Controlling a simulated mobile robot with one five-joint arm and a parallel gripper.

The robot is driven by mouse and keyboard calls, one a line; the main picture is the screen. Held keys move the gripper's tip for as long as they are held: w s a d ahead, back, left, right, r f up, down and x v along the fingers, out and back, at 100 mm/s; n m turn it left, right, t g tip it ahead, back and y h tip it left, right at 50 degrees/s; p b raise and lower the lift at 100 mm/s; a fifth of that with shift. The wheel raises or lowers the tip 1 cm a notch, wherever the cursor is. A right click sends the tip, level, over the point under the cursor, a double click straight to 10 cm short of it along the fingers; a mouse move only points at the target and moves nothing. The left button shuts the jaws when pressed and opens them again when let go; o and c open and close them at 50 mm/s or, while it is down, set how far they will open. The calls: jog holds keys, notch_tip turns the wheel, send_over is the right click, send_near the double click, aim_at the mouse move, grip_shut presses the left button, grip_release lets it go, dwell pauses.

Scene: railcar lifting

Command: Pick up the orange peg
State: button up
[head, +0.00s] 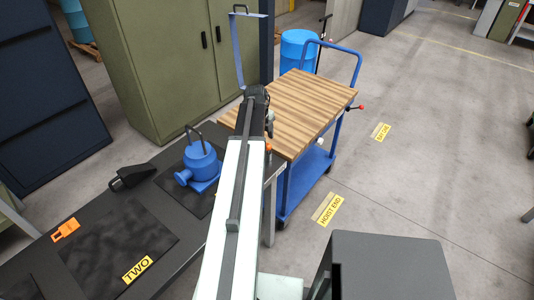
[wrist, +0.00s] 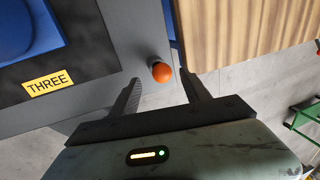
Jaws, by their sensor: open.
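The orange peg (wrist: 161,72) shows its round orange end in the wrist view, at the edge of the dark bench beside the gap to the wooden-topped cart. A small orange bit of it shows beside my arm in the head view (head: 268,147). My gripper (wrist: 160,80) is open and empty. Its two fingers point toward the peg, which appears between and just beyond the fingertips. I cannot tell how far below the fingers it is. In the head view my arm reaches over the bench and hides part of this area.
The dark bench (head: 160,172) holds a blue jack (head: 202,163), a black wedge-like item (head: 133,177) and an orange flat piece (head: 65,230). A yellow THREE label (wrist: 48,84) lies near the peg. The blue cart (head: 290,107) stands close behind. Open floor lies right.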

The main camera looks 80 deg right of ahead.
aim_at(268, 145)
jog(key=b+x, duration=0.1)
jog(key=x, duration=0.1)
jog(key=b+x, duration=0.1)
jog(key=b, duration=0.1)
jog(key=b+x, duration=0.2)
jog(key=shift+s+d+f, duration=0.1)
jog(key=shift+s+f, duration=0.15)
jog(key=shift+s, duration=0.05)
jog(key=shift+r, duration=0.2)
grip_shut()
